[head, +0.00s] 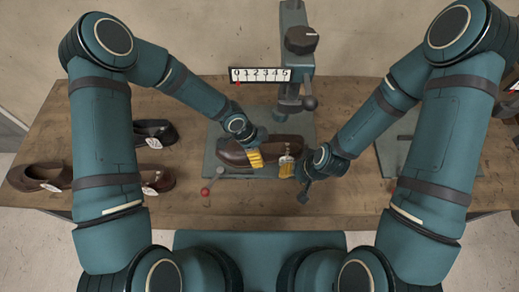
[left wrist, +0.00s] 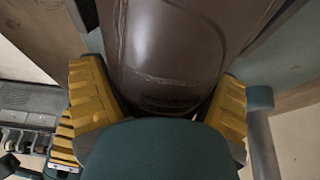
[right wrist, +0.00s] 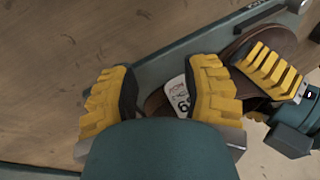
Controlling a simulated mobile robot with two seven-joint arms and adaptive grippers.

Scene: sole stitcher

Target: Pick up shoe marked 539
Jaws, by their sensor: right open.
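A brown shoe (head: 232,152) lies at the middle of the bench, over the machine's grey-green plate, with a white tag at its right end. In the right wrist view the tag (right wrist: 180,96) is partly hidden by a finger, and its full number cannot be read. My left gripper (head: 255,158) is at the shoe; in the left wrist view its yellow fingers lie against both sides of the shoe (left wrist: 165,60). My right gripper (head: 287,168) is open at the tagged end. In the right wrist view the end of the shoe shows between its fingers.
The stitcher (head: 292,60) stands behind, with a number scale (head: 260,75) and a red-knobbed lever (head: 205,191) in front at left. At left are a black shoe (head: 155,129) and two brown shoes, one at far left (head: 35,177) and one nearer (head: 158,179). Another plate is at right.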

